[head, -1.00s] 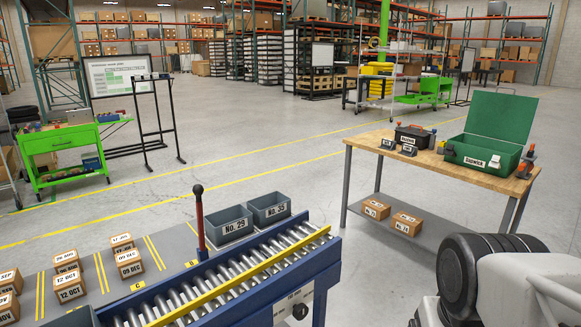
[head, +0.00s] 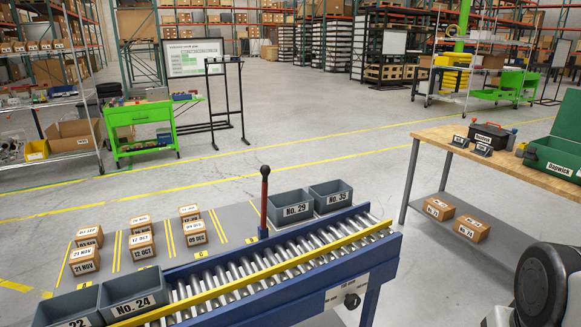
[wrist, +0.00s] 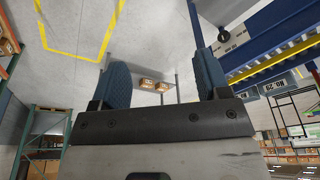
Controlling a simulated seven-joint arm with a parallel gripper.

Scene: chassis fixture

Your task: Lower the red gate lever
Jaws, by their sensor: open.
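The red gate lever (head: 264,200) stands upright at the far side of the roller conveyor (head: 245,282), with a dark knob on top. My gripper (wrist: 158,78) shows only in the wrist view, its two blue fingers apart with nothing between them. The lever is not seen in the wrist view, and the gripper is away from it. In the head view only a dark and white part of my own arm shows at the lower right.
Grey bins No. 29 (head: 291,207) and No. 35 (head: 331,195) stand just right of the lever. Bin No. 24 (head: 134,295) is at the conveyor's left end. Several dated cartons (head: 140,246) sit on the grey surface behind. A wooden workbench (head: 445,134) stands at right.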

